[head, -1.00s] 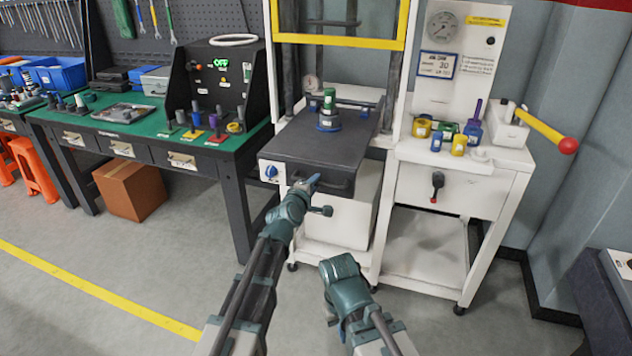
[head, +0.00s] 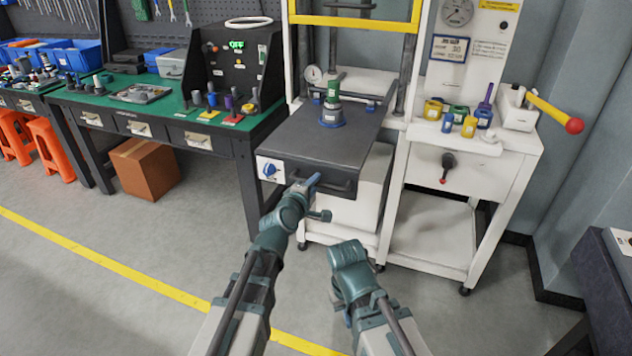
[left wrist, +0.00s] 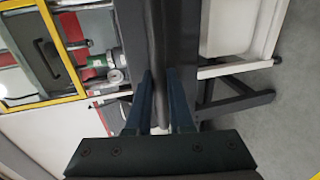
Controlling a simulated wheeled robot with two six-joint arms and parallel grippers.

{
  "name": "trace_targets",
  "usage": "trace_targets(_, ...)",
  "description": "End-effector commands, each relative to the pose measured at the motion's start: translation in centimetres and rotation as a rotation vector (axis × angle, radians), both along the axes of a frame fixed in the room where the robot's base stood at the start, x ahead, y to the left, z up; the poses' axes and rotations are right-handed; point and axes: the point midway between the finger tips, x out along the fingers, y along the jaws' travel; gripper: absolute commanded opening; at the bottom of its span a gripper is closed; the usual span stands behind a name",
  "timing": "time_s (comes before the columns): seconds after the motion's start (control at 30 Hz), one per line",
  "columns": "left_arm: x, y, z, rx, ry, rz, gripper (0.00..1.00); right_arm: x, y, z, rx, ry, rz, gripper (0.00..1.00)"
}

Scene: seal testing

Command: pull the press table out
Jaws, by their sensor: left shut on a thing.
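The press table (head: 322,140) is a dark grey slab that sticks out from the white press frame toward me in the head view. A green-and-blue fixture (head: 331,108) stands upright on it. Its front has a dark bar handle (head: 340,187) and a blue knob (head: 269,170). My left gripper (head: 305,184) is shut on the handle. In the left wrist view its two blue fingers (left wrist: 161,105) flank the dark handle bar (left wrist: 158,50). My right gripper (head: 348,256) hangs low, apart from the table; its fingertips cannot be made out.
A white cart (head: 430,232) with several small coloured parts and a red-tipped yellow lever (head: 555,112) stands to the right. A green-topped workbench (head: 130,108) and a cardboard box (head: 145,168) are at left. The floor in front is open, crossed by a yellow line (head: 150,285).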

Motion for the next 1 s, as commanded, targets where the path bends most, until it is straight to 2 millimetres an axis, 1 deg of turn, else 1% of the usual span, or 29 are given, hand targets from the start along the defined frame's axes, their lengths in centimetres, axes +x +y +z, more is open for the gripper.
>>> trace_targets(0.03,-0.31,0.06,-0.09,0.001,0.003,-0.002,0.00,0.01,0.00,-0.02,0.000,0.000,0.000,0.00)
trace_targets(0.43,-0.61,0.11,-0.19,0.003,0.005,-0.003,0.00,0.01,0.00,-0.05,0.000,0.000,0.000,0.00)
trace_targets(0.47,-0.62,0.11,-0.19,0.003,0.005,-0.003,0.23,0.00,0.01,-0.06,0.000,0.000,0.000,0.00)
trace_targets(0.6,-0.54,0.10,-0.16,0.002,0.005,-0.003,0.49,0.00,0.01,-0.05,0.000,0.000,0.000,0.00)
trace_targets(1.0,-0.56,0.12,0.01,0.002,0.003,-0.001,0.50,0.00,0.00,0.06,0.000,0.000,0.000,0.00)
